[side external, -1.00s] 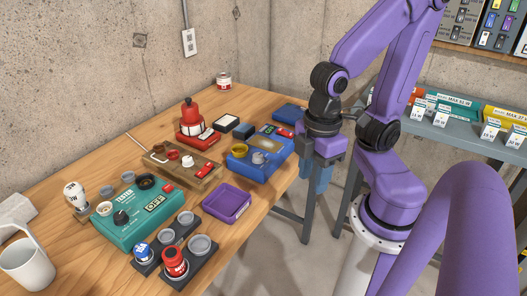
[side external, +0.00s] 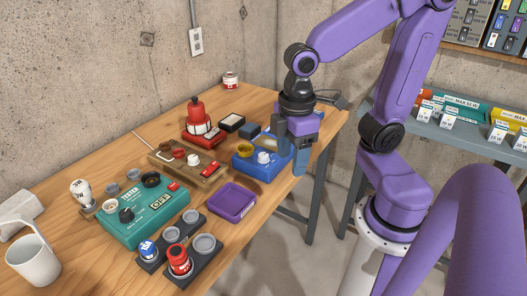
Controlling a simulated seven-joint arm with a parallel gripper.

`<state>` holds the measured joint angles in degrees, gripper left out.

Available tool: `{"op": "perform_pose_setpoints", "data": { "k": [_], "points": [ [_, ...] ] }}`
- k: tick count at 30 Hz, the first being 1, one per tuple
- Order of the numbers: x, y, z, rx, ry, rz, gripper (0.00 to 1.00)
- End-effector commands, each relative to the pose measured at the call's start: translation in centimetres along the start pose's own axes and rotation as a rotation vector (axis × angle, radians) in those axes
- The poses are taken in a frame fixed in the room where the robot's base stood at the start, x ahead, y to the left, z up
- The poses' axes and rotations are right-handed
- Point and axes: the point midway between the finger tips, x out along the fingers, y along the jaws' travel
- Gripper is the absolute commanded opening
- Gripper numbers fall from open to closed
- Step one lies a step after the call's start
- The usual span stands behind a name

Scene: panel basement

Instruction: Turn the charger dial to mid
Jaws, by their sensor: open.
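A blue box (side external: 243,164), which I take to be the charger, sits near the right edge of the wooden bench. The knob's pointer and any mid mark are too small to read. My gripper (side external: 290,150) is open and points down, over the right end of the blue box. It hides part of that end. The knob is to the left of the fingers and apart from them, with nothing between the fingers that I can see.
A teal tester box (side external: 150,225) with a black dial stands at front left. A wooden block (side external: 190,165), a red lamp base (side external: 203,135) and a purple tray (side external: 231,202) are close by. A dark holder (side external: 190,264) has a red can. The bench edge is just right of the blue box.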

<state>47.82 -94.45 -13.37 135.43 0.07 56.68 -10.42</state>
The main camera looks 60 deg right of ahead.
Motion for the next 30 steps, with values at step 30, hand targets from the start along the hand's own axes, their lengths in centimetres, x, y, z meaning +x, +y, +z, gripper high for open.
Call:
{"op": "perform_pose_setpoints", "data": {
  "k": [30],
  "points": [
    [-4.2, 19.1, 2.0, 0.275, -0.025, -0.002, 0.59]
  ]
}}
